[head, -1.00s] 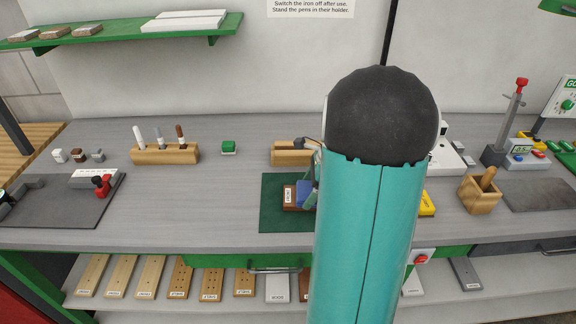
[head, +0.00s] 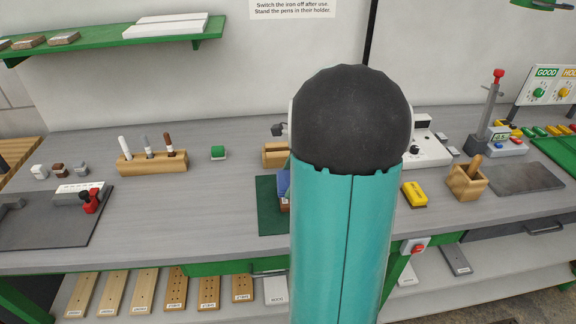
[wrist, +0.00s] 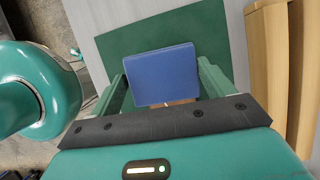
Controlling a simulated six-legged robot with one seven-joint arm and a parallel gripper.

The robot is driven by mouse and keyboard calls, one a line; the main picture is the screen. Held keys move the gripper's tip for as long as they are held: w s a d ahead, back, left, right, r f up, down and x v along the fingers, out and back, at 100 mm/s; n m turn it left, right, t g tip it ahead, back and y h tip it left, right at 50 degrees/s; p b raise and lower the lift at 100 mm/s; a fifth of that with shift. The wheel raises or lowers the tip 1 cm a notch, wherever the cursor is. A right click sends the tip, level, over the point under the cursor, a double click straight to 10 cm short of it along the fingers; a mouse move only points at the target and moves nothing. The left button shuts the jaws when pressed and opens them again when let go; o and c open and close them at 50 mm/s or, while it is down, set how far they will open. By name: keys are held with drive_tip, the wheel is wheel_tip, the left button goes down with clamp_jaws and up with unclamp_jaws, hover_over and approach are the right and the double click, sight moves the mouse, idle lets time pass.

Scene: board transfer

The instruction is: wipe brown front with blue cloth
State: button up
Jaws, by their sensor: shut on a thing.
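A blue cloth (wrist: 162,76), a flat square pad, sits between the two green fingers of my gripper (wrist: 163,80) in the wrist view; the gripper is shut on it. In the head view a sliver of the blue cloth (head: 283,182) shows left of my teal arm, which hides the gripper. A brown piece (head: 284,206) is just below the cloth, over the green mat (head: 268,215), mostly hidden by my arm. In the wrist view a small strip of brown (wrist: 181,101) shows under the cloth's near edge. I cannot tell whether the cloth touches it.
A wooden block (head: 275,153) stands behind the mat. A yellow block (head: 414,195) and a wooden cup (head: 467,183) are to the right. The bench left of the mat is clear.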

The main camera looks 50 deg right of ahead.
drive_tip(key=shift+s+d+r, duration=0.15)
drive_tip(key=shift+s+r, duration=0.15)
drive_tip(key=shift+r, duration=0.3)
drive_tip(key=shift+w+r, duration=0.25)
drive_tip(key=shift+r, duration=0.45)
drive_tip(key=shift+s+r, duration=0.2)
drive_tip(key=shift+r, duration=0.35)
drive_tip(key=shift+w+r, duration=0.1)
drive_tip(key=shift+w, duration=0.05)
